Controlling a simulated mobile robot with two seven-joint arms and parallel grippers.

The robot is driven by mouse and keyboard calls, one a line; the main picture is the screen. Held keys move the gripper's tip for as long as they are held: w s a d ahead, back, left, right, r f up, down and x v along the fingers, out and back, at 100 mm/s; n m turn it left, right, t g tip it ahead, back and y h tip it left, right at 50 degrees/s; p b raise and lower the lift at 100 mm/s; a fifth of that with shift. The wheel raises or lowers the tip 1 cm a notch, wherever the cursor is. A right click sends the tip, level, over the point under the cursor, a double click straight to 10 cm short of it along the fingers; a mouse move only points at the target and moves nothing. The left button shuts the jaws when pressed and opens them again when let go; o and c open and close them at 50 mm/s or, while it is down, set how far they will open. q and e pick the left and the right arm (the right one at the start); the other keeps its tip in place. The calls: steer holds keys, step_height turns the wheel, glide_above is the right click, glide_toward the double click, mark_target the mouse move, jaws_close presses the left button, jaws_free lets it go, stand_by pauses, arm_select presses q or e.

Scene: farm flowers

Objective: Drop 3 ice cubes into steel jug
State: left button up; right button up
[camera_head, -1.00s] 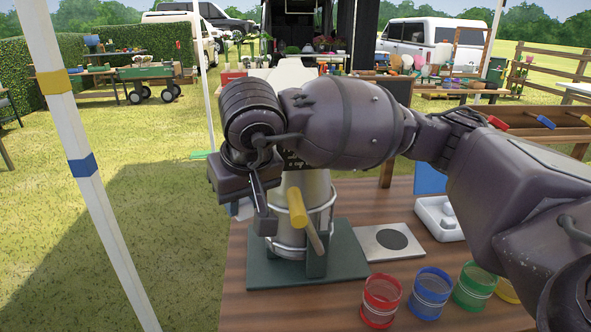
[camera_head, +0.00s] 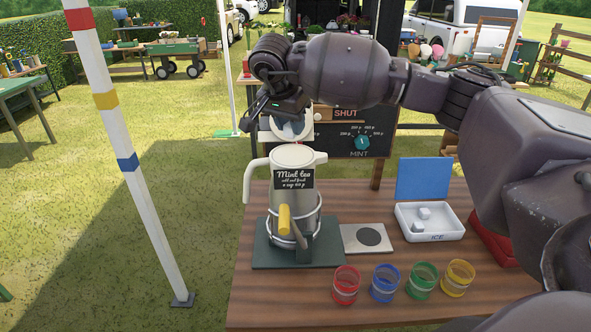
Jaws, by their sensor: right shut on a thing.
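The steel jug (camera_head: 296,194), pale grey with a black "Mint tea" label, stands upright in a holder on a dark green base. My right gripper (camera_head: 279,112) is above the jug's top, apart from it, and is shut on a pale rounded thing (camera_head: 289,128). The dark fingers partly hide this thing, and I cannot tell whether it is an ice cube. The white ice box (camera_head: 436,237), marked "ICE", has its blue lid raised and white ice cubes (camera_head: 424,213) inside. My left gripper is out of view.
A yellow-handled part (camera_head: 284,220) is at the holder's front. A plate with a dark disc (camera_head: 367,238) lies right of the jug. Red (camera_head: 345,285), blue (camera_head: 384,284), green (camera_head: 421,282) and yellow (camera_head: 457,278) cups line the front. A price board (camera_head: 350,138) stands behind.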

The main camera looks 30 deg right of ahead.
steer(key=shift+w+d+m+g+p, duration=0.1)
steer(key=shift+d+m+g+p, duration=0.2)
steer(key=shift+d+m+p, duration=0.55)
arm_select(q)
steer(key=b, duration=0.1)
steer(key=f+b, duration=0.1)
steer(key=b, duration=0.1)
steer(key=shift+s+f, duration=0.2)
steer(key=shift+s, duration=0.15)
arm_select(e)
steer(key=a+x, duration=0.1)
steer(key=x, duration=0.5)
steer(key=shift+s+f, duration=0.3)
steer(key=shift+f, duration=0.25)
steer(key=o, duration=1)
steer(key=shift+r, duration=0.1)
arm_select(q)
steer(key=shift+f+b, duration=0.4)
arm_select(e)
steer(key=v, duration=1)
steer(key=shift+a+r, duration=0.3)
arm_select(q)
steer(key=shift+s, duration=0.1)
